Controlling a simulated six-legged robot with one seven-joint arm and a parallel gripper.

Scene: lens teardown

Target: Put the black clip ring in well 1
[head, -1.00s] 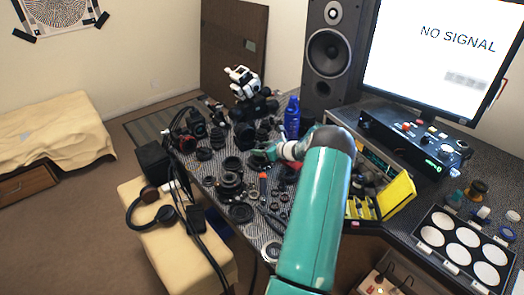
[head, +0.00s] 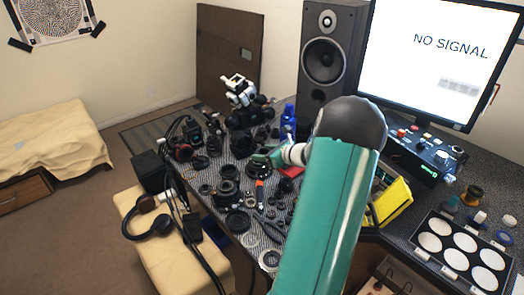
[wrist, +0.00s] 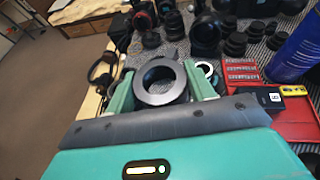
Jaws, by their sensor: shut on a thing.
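The black clip ring (wrist: 140,82) is a thick, flat black ring with an open centre. In the wrist view my gripper (wrist: 158,78) is shut on it, with one green finger on each side. In the head view my gripper (head: 268,157) is over the cluttered middle of the table, and the ring is hard to make out there. The black tray (head: 473,249) with several round white wells lies at the right, far from my gripper. Its well labels are too small to read.
Dark lens parts crowd the table around my gripper. A blue bottle (head: 288,117) stands behind it, and a red tray (wrist: 240,72) shows in the wrist view. A yellow case (head: 392,203), an electronics box (head: 425,160) and small jars (head: 471,196) lie toward the wells.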

